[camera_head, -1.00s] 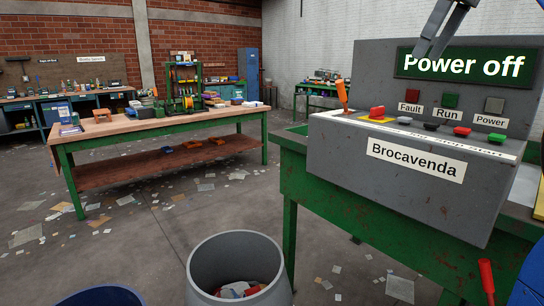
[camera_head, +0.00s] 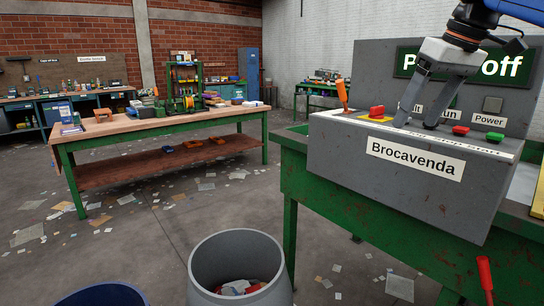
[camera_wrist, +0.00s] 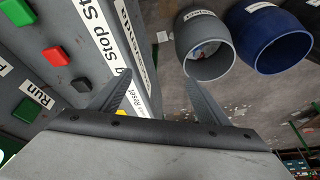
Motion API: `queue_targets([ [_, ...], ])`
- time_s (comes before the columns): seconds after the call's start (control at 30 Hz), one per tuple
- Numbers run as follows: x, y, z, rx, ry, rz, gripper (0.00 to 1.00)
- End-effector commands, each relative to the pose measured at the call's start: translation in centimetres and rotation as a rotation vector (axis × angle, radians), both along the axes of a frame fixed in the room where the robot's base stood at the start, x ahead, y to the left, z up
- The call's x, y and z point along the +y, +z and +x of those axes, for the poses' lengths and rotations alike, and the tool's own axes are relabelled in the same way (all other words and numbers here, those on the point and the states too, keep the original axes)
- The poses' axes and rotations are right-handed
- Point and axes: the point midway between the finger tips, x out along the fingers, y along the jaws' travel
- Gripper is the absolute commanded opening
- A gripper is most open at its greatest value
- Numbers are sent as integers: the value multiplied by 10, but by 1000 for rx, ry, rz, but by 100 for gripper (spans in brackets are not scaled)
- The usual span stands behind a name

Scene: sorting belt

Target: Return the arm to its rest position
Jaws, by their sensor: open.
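My gripper (camera_head: 416,124) is open and empty in the head view, in front of the upright panel and close over the control box (camera_head: 330,135) labelled "Brocavenda". The fingers point down and left, and I cannot tell if they touch the box. The arm's blue end shows at the top right. In the wrist view my gripper (camera_wrist: 158,98) has its two dark fingers spread, with nothing between them.
The box carries an orange lever (camera_head: 342,94), a red emergency button (camera_head: 377,112), a red button (camera_head: 460,130) and a green button (camera_head: 495,137). A grey bin (camera_head: 238,250) holds scraps. A blue bin (camera_wrist: 268,38) stands beside it. A workbench (camera_head: 160,127) stands at the left.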

Motion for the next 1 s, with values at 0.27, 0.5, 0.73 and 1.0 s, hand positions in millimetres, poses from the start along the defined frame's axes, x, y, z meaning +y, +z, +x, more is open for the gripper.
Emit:
queue_targets([
  [0.27,15,-109,-55,2,-143,-9,70],
  [0.5,21,-219,-111,-12,-254,-21,70],
  [0.73,22,-320,-161,-31,-328,-28,70],
  [1.0,22,-368,-184,-44,-362,-28,70],
])
